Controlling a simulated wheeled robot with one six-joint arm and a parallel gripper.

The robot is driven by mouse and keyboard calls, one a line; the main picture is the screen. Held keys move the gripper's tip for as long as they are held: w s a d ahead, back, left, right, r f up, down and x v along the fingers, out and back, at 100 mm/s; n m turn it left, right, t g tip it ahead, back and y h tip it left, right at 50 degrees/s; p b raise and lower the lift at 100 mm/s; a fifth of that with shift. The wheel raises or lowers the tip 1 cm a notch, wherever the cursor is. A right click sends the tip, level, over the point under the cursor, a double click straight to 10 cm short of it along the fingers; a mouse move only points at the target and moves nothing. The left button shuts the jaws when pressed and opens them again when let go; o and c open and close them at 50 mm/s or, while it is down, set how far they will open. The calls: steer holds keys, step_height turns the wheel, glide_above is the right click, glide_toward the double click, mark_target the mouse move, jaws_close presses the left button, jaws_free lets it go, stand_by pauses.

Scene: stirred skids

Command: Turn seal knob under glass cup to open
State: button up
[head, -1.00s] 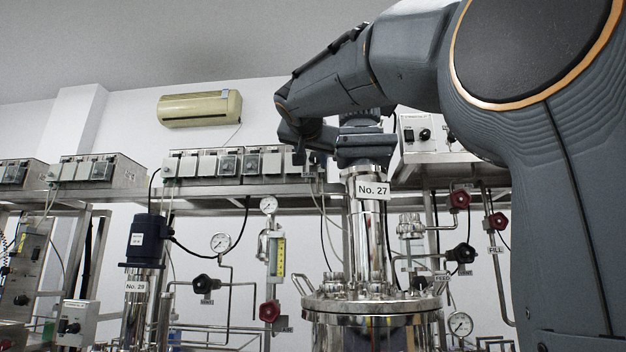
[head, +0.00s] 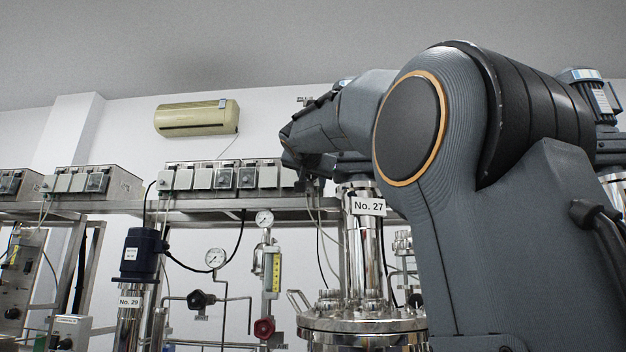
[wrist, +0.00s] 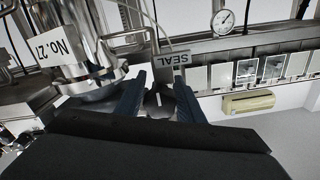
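In the head view a small clear cup-like part (head: 259,261) hangs beside a yellow-marked gauge, with a red knob (head: 264,328) below it. A tag beside the knob is too small to read. In the wrist view, which is turned over, a SEAL tag (wrist: 172,59) shows just beyond my gripper (wrist: 159,80). Its two dark blue fingers are apart. In the head view my arm hides the fingers.
The steel No. 27 vessel column (head: 361,250) stands close by, with its tag (wrist: 57,46) at left in the wrist view. Control boxes (head: 220,177) line a steel shelf. A black knob (head: 200,300) and the No. 29 motor (head: 142,255) stand left.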

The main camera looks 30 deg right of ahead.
steer(key=c, duration=0.8)
steer(key=shift+n, duration=0.3)
steer(key=n, duration=0.4)
steer(key=shift+n, duration=0.3)
steer(key=n+p, duration=0.1)
steer(key=n, duration=0.3)
steer(key=shift+n, duration=0.3)
steer(key=n+p, duration=0.2)
steer(key=n, duration=0.4)
steer(key=shift+a, duration=0.1)
steer(key=n+p, duration=0.1)
steer(key=n, duration=0.2)
steer(key=n+p, duration=0.1)
steer(key=n, duration=0.2)
steer(key=shift+w+f, duration=0.1)
steer(key=shift+f, duration=0.1)
steer(key=shift+n+p, duration=0.3)
